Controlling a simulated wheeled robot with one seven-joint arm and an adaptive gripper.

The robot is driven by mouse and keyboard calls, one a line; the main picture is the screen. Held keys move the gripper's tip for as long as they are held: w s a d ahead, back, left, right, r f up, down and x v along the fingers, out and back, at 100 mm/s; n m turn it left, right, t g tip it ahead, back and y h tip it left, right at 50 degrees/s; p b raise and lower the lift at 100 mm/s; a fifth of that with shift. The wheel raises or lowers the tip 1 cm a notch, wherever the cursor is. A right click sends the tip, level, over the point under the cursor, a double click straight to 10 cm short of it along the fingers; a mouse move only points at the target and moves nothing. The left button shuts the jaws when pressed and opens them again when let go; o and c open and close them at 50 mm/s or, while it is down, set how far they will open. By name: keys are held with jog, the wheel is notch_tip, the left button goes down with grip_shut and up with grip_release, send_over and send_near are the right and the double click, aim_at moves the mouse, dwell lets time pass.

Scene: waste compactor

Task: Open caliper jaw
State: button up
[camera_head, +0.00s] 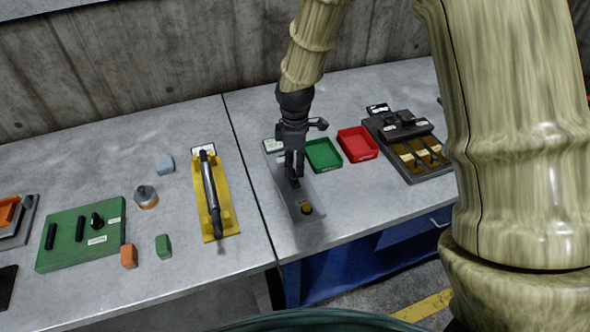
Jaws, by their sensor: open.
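My gripper (294,177) is open and points down over a grey plate (277,173) on the bench. It hides the middle of the plate, and a small dark part shows just below its fingers. I cannot tell whether the fingers touch that part.
On the left are a yellow stand (228,217) holding a long black tool, a green board (75,259) and small blocks. A concrete wall is behind.

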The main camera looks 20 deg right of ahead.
aim_at(295, 175)
notch_tip(295, 175, up, 7)
jog(key=shift+r, duration=0.2)
dwell(0.6)
